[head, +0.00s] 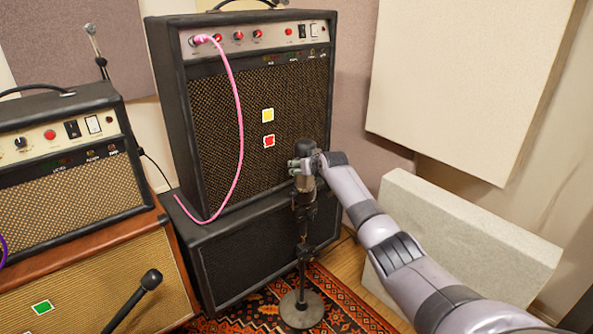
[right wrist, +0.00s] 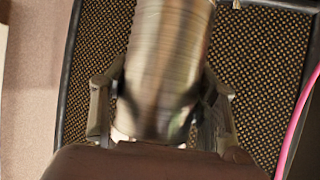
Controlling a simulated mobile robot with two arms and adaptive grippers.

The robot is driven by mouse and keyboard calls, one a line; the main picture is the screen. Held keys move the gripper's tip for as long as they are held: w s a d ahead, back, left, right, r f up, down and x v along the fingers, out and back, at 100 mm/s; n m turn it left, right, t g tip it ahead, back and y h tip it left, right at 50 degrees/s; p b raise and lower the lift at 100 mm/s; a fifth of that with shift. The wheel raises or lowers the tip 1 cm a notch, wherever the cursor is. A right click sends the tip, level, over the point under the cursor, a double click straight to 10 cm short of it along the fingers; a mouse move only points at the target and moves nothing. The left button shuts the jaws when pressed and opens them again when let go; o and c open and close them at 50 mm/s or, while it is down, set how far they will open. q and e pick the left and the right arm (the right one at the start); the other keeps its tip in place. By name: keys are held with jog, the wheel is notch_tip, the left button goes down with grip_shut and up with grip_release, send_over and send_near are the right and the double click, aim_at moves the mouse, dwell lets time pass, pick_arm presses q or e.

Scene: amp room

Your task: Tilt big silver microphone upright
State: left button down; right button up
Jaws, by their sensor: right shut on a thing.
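The big silver microphone (head: 305,184) is on a black stand in front of the large amp, mostly covered by my right gripper (head: 306,166) in the head view. It looks roughly upright there, though its exact tilt is hard to tell. In the right wrist view the ribbed silver body of the microphone (right wrist: 165,65) lies between the two dark fingers of the right gripper (right wrist: 160,105), which is shut on it. The round stand base (head: 302,309) rests on the rug. My left gripper is not in view.
The tall amp (head: 285,160) with a pink cable (head: 238,120) stands on a black cabinet (head: 235,262) just behind the microphone. A smaller amp (head: 65,170) is at left. A black microphone (head: 150,280) is at lower left. A pale panel (head: 465,240) leans behind my right arm.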

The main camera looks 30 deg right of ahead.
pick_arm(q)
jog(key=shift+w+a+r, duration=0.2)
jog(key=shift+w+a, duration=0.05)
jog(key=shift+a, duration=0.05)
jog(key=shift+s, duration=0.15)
pick_arm(e)
jog(key=o, duration=1.7)
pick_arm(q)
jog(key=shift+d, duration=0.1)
pick_arm(e)
jog(key=v, duration=1.1)
jog(key=shift+s+a+r, duration=0.1)
jog(key=shift+s+r, duration=0.2)
